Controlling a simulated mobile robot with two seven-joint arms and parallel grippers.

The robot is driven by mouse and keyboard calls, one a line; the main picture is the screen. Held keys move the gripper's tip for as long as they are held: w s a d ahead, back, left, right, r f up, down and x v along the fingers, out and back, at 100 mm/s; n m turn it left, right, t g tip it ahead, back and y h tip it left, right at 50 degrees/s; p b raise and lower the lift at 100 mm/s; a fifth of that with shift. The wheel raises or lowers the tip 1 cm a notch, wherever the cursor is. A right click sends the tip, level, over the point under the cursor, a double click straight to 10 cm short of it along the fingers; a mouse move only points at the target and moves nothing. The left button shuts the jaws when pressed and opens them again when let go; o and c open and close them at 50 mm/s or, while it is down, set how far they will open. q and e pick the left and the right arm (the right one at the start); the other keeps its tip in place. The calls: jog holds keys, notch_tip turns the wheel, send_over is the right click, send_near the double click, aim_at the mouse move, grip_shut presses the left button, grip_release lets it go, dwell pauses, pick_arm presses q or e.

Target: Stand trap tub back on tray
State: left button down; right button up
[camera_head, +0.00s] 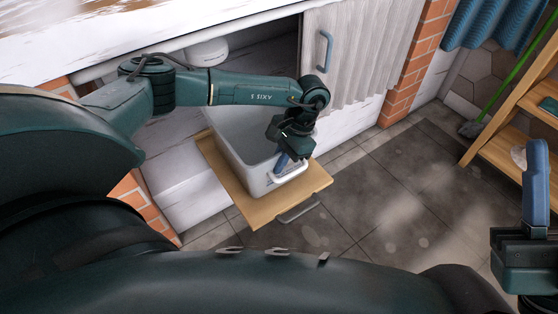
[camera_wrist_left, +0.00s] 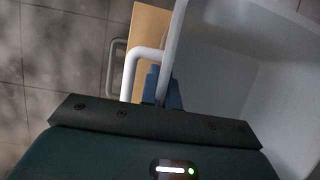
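The trap tub (camera_head: 234,150) is a pale grey, open rectangular box. It is over the wooden pull-out tray (camera_head: 262,213), with tray showing along its left and front sides. I cannot tell if its base touches the tray. My left gripper (camera_head: 288,162) is at the tub's near end, by its white handle (camera_head: 290,174). In the left wrist view, the blue fingers (camera_wrist_left: 164,90) are on either side of the tub's wall (camera_wrist_left: 174,45), closed on it. The tub's interior looks empty where visible. My right gripper (camera_head: 535,185) points up at the right edge, partly cut off.
The tray has a metal pull handle (camera_head: 298,210) and extends from an open cabinet. A white round container (camera_head: 207,52) is inside. A curtained door (camera_head: 360,50) stands to the right. A wooden shelf (camera_head: 500,130) is farther right. The tiled floor (camera_head: 400,190) between is clear.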

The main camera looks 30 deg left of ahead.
pick_arm(q)
jog(key=shift+f, duration=0.1)
jog(key=shift+f, duration=0.35)
jog(key=c, duration=1.6)
grip_release()
jog(key=shift+r, duration=0.1)
